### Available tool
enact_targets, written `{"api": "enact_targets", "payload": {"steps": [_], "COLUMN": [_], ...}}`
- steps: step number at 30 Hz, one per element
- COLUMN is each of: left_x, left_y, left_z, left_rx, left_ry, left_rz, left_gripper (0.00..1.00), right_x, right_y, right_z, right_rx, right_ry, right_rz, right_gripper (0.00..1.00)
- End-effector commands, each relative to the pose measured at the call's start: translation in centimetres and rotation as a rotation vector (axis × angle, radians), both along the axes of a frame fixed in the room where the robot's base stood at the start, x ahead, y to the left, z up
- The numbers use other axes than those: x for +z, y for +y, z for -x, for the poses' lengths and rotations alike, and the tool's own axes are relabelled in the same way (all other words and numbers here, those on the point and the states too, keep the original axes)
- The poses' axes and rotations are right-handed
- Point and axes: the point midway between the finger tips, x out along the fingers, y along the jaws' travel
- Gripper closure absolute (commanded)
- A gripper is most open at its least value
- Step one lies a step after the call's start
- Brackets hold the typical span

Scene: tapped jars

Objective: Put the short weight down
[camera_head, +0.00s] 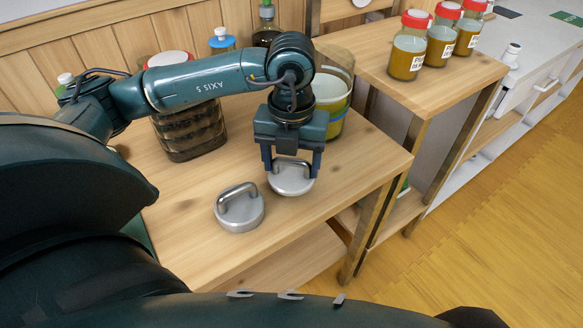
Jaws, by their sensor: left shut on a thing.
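My left gripper (291,166) points down over the wooden table, shut on the handle of a round grey metal weight (292,184). This weight looks like the short one, with a shallow disc. It is upright and at or just above the table top (200,258); I cannot tell whether it touches. A second grey weight with a looped handle (240,214) stands on the table, just left and nearer to me. My right gripper is not in view.
A large dark-filled jar (190,132) stands behind left, and a tub with yellowish contents (334,105) behind right. Several red-lidded jars (407,55) stand on a higher wooden table. The table's right edge is close; the front of the top is clear.

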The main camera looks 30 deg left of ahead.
Motion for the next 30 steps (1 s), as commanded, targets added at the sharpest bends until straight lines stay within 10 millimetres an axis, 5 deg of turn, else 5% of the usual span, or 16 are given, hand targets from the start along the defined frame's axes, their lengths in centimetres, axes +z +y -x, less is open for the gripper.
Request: {"api": "enact_targets", "payload": {"steps": [4,14,15,23,30], "left_x": [-2.0,-2.4,-2.4,-2.3,-2.2], "left_y": [0.0,0.0,0.0,0.0,0.0], "left_z": [0.0,0.0,0.0,0.0,0.0], "left_rx": [-0.001,-0.001,-0.001,-0.001,-0.001], "left_ry": [0.002,0.000,0.000,0.000,0.000], "left_rz": [0.001,0.001,0.001,0.001,0.001], "left_gripper": [0.65,0.65,0.32,0.11,0.11], "right_x": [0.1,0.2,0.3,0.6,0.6], "right_y": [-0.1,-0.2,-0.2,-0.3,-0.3], "right_z": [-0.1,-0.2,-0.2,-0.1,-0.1], "right_rx": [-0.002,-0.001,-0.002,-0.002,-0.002], "right_ry": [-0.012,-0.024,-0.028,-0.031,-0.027], "right_rz": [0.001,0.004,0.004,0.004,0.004], "right_gripper": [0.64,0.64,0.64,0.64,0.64]}}
